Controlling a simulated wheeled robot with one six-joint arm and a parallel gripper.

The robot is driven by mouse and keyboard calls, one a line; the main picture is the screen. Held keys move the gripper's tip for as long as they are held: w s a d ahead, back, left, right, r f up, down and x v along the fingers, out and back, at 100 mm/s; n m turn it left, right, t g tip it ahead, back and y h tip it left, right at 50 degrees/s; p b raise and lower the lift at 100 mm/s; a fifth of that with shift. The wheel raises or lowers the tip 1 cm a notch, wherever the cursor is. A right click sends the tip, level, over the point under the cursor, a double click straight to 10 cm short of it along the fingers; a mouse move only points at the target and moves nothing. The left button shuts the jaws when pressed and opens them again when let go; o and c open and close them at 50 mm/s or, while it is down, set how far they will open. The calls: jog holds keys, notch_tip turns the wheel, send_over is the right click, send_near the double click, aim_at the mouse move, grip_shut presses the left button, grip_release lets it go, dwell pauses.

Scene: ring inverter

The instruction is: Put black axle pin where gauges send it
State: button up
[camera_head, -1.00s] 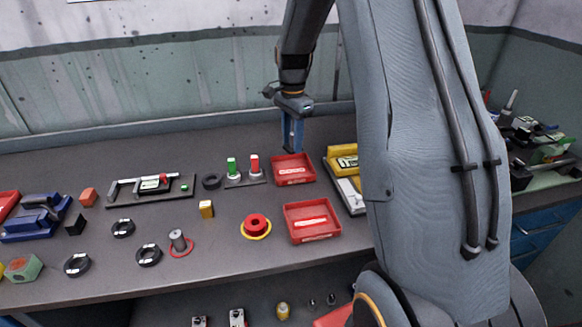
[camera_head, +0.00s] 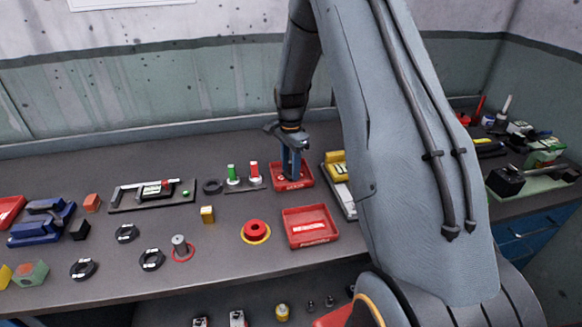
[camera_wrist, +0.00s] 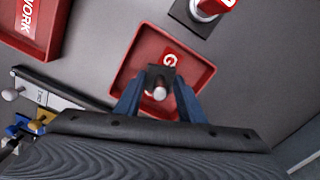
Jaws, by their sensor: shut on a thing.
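My gripper (camera_head: 291,163) points down over the back red tray (camera_head: 305,183), its blue fingers shut on the black axle pin. In the wrist view my gripper (camera_wrist: 158,88) shows with the black axle pin (camera_wrist: 154,72) between its fingertips, a dark blocky part with a pale round end. The pin is over the inside of the tray (camera_wrist: 205,72); I cannot tell whether it touches the floor. A white-on-red label there is partly covered. A green-topped gauge (camera_head: 232,172) and a red-topped gauge (camera_head: 254,171) stand left of the tray. A barred gauge (camera_head: 150,193) lies further left.
The front red tray (camera_head: 310,226) is empty except for its label, which ends in "WORK" in the wrist view. A yellow-and-grey device (camera_head: 337,172) stands close right.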

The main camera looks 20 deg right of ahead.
aim_at(290, 163)
jog(key=o, duration=1.3)
notch_tip(290, 163, up, 11)
jog(key=b, duration=0.3)
jog(key=shift+r+b, duration=0.1)
jog(key=shift+b, duration=0.3)
jog(key=shift+r, duration=0.25)
jog(key=s+a+f+n, duration=0.1)
jog(key=s+a+n, duration=0.3)
jog(key=s, duration=0.4)
jog(key=s+a+f+n+t, duration=0.1)
jog(key=s+a+n, duration=0.3)
jog(key=s, duration=0.5)
jog(key=s+a+f+n, duration=0.1)
jog(key=s+a+n, duration=0.3)
jog(key=s+n, duration=0.3)
jog(key=shift+s+a+f+n, duration=0.3)
jog(key=shift+s+n, duration=0.1)
jog(key=shift+s, duration=0.5)
